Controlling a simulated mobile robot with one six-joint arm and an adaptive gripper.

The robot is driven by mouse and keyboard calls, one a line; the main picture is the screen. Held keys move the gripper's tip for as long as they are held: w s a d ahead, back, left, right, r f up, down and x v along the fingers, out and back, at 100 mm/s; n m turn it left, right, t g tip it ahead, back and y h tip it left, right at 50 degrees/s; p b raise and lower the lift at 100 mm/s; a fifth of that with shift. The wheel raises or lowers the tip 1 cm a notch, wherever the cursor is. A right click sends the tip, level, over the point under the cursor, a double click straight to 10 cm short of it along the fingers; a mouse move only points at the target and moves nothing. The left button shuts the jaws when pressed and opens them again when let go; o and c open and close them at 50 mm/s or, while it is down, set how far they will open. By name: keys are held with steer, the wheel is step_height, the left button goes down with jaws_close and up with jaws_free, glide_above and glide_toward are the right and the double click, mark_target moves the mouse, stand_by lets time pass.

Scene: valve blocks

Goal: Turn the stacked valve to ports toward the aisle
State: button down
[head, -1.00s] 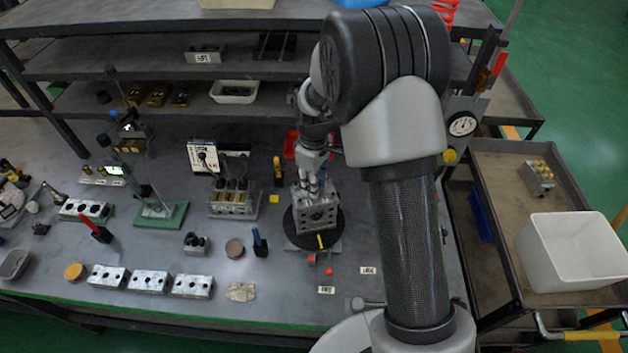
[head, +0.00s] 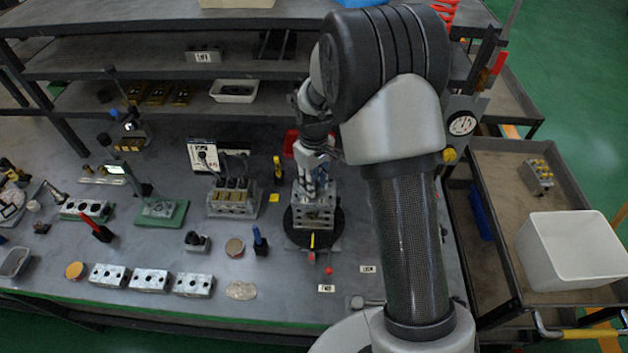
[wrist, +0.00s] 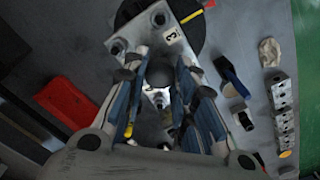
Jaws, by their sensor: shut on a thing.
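The stacked valve (head: 318,216) is a grey metal block with holes in its faces. It sits upright on a black round turntable (head: 337,237) near the middle of the bench, its holed front face roughly square to the bench's front edge. My gripper (head: 311,186) reaches down from above and is shut on the valve's upper part. In the wrist view, the blue-padded fingers of my gripper (wrist: 165,105) lie on either side of the stack, and the valve's top (wrist: 150,28) shows bolts and a white label with a 3. The gripped faces are partly hidden by the fingers.
A yellow mark (head: 312,240) lies at the turntable's front, with red knobs (head: 329,270) before it. A blue-handled tool (head: 259,241) and a valve block with levers (head: 234,200) stand to the left. A red bin (head: 291,143) is behind.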

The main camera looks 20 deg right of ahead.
steer(key=c, duration=1.3)
jaws_free()
step_height(320, 180, up, 12)
steer(key=shift+r, duration=0.1)
